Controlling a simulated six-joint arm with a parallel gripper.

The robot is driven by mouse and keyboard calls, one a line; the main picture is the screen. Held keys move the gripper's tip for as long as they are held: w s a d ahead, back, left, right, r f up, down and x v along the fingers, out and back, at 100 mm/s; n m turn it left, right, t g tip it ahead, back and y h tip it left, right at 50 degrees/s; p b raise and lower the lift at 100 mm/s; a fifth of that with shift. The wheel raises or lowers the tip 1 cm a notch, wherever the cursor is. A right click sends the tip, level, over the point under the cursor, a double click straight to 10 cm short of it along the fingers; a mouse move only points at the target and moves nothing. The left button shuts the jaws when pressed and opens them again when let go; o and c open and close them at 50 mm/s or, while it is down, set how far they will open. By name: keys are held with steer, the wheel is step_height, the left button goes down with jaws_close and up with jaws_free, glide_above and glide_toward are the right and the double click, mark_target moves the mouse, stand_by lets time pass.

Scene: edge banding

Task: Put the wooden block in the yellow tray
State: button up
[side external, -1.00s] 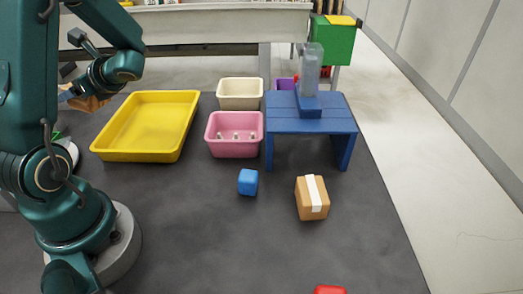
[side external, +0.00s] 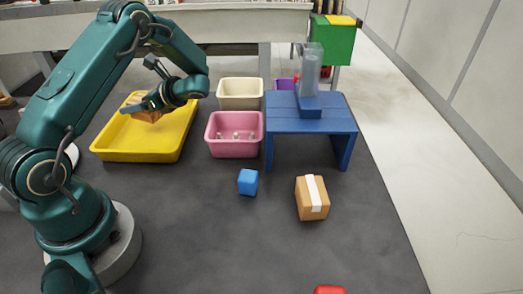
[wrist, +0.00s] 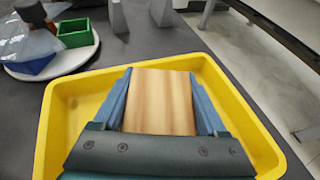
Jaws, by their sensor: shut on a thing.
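The wooden block (side external: 147,115) is held between the fingers of my gripper (side external: 137,107), over the yellow tray (side external: 140,153). In the wrist view the light-brown block (wrist: 160,100) sits between the two blue fingers of my gripper (wrist: 160,90). The yellow tray (wrist: 50,130) lies below and around them in that view. The block appears above the tray floor, but its exact height is hard to tell. The part of the tray under the block and the gripper is hidden.
A pink bin (side external: 234,148) and a cream bin (side external: 240,102) stand right of the tray. Further right are a blue table (side external: 310,126), a blue cube (side external: 248,182) and a taped box (side external: 312,207). A round white stand with small bins (wrist: 75,62) shows in the wrist view.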

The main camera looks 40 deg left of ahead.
mark_target(143, 116)
steer(key=shift+f, duration=2)
steer(key=shift+f, duration=0.1)
steer(key=o, duration=1.4)
